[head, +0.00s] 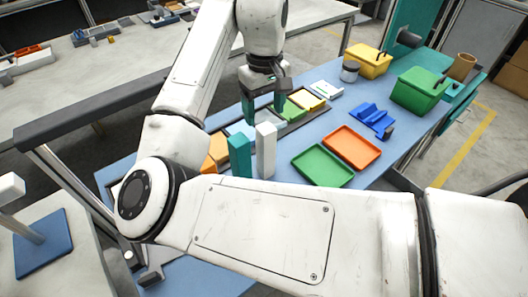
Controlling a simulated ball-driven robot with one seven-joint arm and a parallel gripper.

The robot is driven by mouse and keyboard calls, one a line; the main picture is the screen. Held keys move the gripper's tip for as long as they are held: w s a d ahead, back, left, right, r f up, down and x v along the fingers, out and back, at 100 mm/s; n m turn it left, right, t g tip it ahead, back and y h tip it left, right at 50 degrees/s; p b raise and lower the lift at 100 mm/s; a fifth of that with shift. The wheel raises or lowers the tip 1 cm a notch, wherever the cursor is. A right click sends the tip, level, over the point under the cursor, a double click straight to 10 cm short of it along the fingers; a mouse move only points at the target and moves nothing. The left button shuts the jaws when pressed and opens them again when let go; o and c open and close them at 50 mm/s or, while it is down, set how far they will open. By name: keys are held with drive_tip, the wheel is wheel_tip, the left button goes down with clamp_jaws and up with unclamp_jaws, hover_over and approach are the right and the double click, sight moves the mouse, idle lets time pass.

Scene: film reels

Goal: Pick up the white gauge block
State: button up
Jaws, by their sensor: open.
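The white gauge block (265,152) stands upright on the blue work surface, just right of an upright teal block (240,156). A narrow gap shows between their upper parts. My gripper (264,106) points down with its two teal fingers apart and nothing between them. It appears above and slightly behind the white block's top in the picture. I cannot tell the exact depth between them.
A green tray (322,166), an orange tray (351,147) and a blue holder (371,119) lie to the right. Bins stand farther back.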

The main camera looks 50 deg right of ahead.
sight(266, 128)
wheel_tip(266, 128, down, 3)
drive_tip(key=shift+r, duration=0.2)
drive_tip(key=shift+s+a+f+p, duration=0.1)
drive_tip(key=shift+s+f+p, duration=0.05)
drive_tip(key=shift+f, duration=1.25)
drive_tip(key=shift+s+f+p, duration=0.15)
drive_tip(key=shift+f, duration=1.2)
clamp_jaws()
